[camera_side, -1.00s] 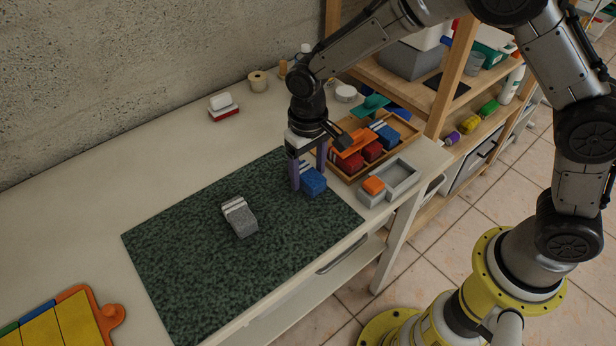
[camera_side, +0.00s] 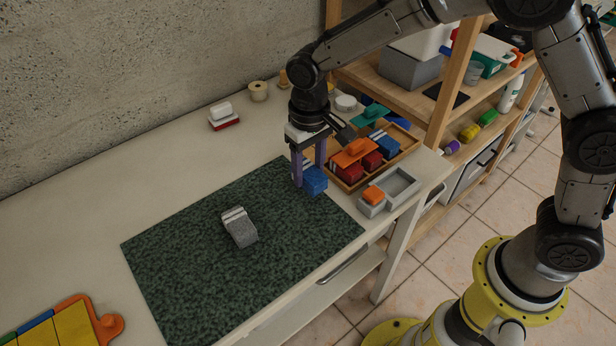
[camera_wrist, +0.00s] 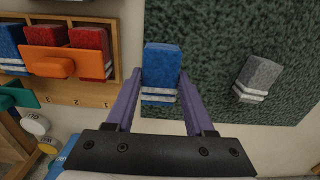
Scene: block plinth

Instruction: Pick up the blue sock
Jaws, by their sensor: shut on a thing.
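The blue sock (camera_side: 314,181) is a folded blue bundle with white stripes at one end. It is at the back right corner of the dark green mat (camera_side: 200,265). My gripper (camera_side: 309,178) points down with its purple fingers shut on the blue sock. In the wrist view the sock (camera_wrist: 161,66) sits between the two fingertips (camera_wrist: 160,92), its striped end toward my gripper. I cannot tell whether the sock touches the mat or is slightly above it.
A grey sock (camera_side: 240,228) lies on the mat. A wooden tray (camera_side: 349,185) with red and blue socks stands to the right, beside a grey tray (camera_side: 402,187) with an orange block (camera_side: 373,194). A coloured board (camera_side: 60,325) lies front left. The table's left side is mostly clear.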

